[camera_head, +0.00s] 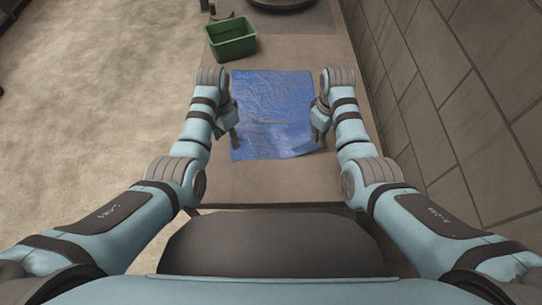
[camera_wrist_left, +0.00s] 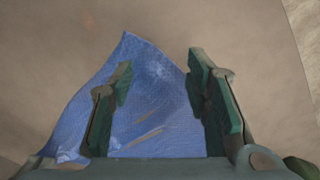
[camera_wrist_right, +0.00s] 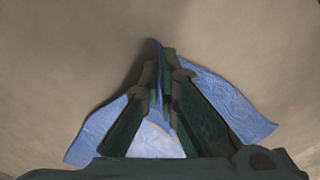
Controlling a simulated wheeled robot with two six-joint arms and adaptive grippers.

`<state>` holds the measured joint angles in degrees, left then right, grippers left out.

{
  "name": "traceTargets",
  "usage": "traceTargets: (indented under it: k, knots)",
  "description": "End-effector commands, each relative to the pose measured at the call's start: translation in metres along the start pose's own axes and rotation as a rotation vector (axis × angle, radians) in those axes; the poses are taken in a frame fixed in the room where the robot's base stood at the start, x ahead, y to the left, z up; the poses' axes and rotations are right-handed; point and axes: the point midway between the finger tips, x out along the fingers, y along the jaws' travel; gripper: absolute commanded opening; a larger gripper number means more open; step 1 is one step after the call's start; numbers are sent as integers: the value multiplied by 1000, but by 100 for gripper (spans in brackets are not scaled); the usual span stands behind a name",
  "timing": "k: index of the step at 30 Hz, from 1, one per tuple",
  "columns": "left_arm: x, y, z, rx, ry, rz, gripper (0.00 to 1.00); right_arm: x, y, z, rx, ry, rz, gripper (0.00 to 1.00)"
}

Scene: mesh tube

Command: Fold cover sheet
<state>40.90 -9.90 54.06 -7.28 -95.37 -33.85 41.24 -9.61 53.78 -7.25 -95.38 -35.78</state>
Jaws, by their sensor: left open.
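The blue cover sheet (camera_head: 272,100) lies spread and wrinkled on the table, with a few slits through its lower middle. My left gripper (camera_head: 236,142) is at its near left edge. In the left wrist view, my left gripper (camera_wrist_left: 160,65) is open, with a corner of the sheet (camera_wrist_left: 155,95) between and beyond its fingers. My right gripper (camera_head: 319,138) is at the near right edge. In the right wrist view, my right gripper (camera_wrist_right: 160,62) is closed on a raised fold of the sheet (camera_wrist_right: 215,95), which drapes down on both sides of the fingers.
The brown table (camera_head: 255,185) has bare surface in front of the sheet. A green bin (camera_head: 231,40) stands at the far left of the table, with a dark round object (camera_head: 282,3) behind it. A tiled wall (camera_head: 440,90) runs close along the right side.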

Motion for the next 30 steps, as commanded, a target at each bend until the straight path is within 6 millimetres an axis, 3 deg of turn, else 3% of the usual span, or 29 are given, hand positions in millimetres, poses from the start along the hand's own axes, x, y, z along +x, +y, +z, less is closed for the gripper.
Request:
traceTargets:
  k: [3,6,8,14,24,30]
  knots:
    - [-26,11,-12,-17,45,-15,38,0,0,0,0,0,0,0]
    - [-53,18,-7,-82,36,-16,38,0,0,0,0,0,0,0]
    - [-58,19,0,-115,13,-11,38,0,0,0,0,0,0,0]
    - [-34,20,4,-126,-4,-2,38,0,0,0,0,0,0,0]
    - [28,20,4,-124,-3,-2,38,0,0,0,0,0,0,0]
    - [41,20,4,-125,-2,-4,38,0,0,0,0,0,0,0]
